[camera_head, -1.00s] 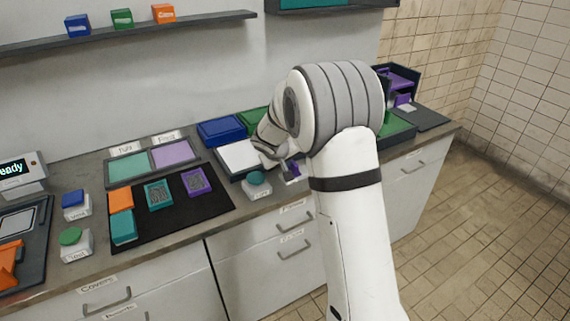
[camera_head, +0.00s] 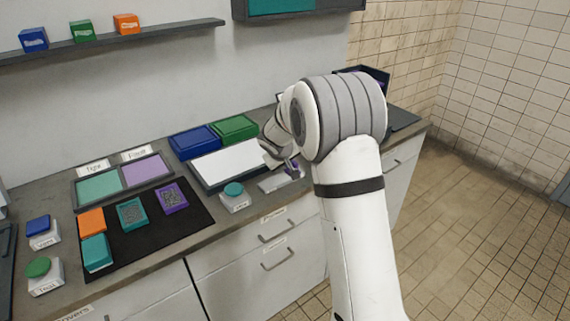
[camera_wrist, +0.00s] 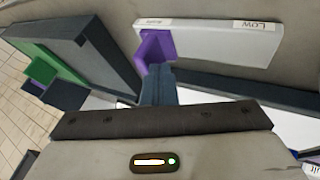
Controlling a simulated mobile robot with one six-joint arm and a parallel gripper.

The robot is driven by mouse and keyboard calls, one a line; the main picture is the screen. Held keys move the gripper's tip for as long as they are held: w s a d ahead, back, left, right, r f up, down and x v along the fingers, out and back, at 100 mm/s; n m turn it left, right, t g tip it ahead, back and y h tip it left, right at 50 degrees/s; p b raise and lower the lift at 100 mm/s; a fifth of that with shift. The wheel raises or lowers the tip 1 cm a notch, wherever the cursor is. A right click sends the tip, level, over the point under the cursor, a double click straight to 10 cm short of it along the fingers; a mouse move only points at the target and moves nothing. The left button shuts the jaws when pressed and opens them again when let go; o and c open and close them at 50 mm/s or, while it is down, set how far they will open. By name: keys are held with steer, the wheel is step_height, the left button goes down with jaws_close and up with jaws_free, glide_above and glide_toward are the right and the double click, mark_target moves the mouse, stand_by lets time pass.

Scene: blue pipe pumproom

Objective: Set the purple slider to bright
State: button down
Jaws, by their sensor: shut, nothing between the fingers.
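The purple slider knob (camera_wrist: 155,47) stands at the left end of its white base (camera_wrist: 205,42) in the wrist view, beside a small label too small to read. A label reading "Low" (camera_wrist: 256,25) is at the base's other end. My gripper (camera_wrist: 159,82) is shut, its dark fingertips right at the knob with nothing between them; I cannot tell whether they touch it. In the head view the purple knob (camera_head: 291,167) is at the right part of the base (camera_head: 277,183), just below my gripper (camera_head: 285,161), whose fingertips are mostly hidden by my wrist.
A teal button (camera_head: 233,189) stands left of the slider. A white panel in a dark frame (camera_head: 228,163) and blue (camera_head: 195,142) and green (camera_head: 236,129) boxes lie behind. In the wrist view a dark-walled bin (camera_wrist: 92,50) rises close on the left.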

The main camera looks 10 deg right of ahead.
steer(key=shift+s+a+f+b, duration=0.15)
steer(key=shift+s+a+b, duration=0.15)
steer(key=shift+a+b, duration=0.3)
steer(key=shift+s+a+f+b, duration=0.15)
steer(key=shift+s+a+b, duration=0.15)
steer(key=shift+a+b, duration=0.25)
steer(key=shift+s+a+r, duration=0.5)
steer(key=shift+a+r, duration=0.2)
steer(key=shift+a, duration=0.05)
steer(key=v, duration=0.8)
steer(key=shift+s+r, duration=0.2)
steer(key=shift+r, duration=0.2)
steer(key=s+d+r+m+g+p, duration=0.1)
steer(key=s+d+r, duration=0.15)
steer(key=s, duration=0.55)
steer(key=s+d+r+m+g, duration=0.1)
steer(key=s+d, duration=0.2)
steer(key=s, duration=0.4)
steer(key=s+d+f+m+g+y+p, duration=0.1)
steer(key=s+f+g+y, duration=0.1)
steer(key=s, duration=1.7)
steer(key=shift+s+f+m+y, duration=0.25)
steer(key=shift+f+m+y, duration=0.2)
steer(key=shift+y, duration=0.15)
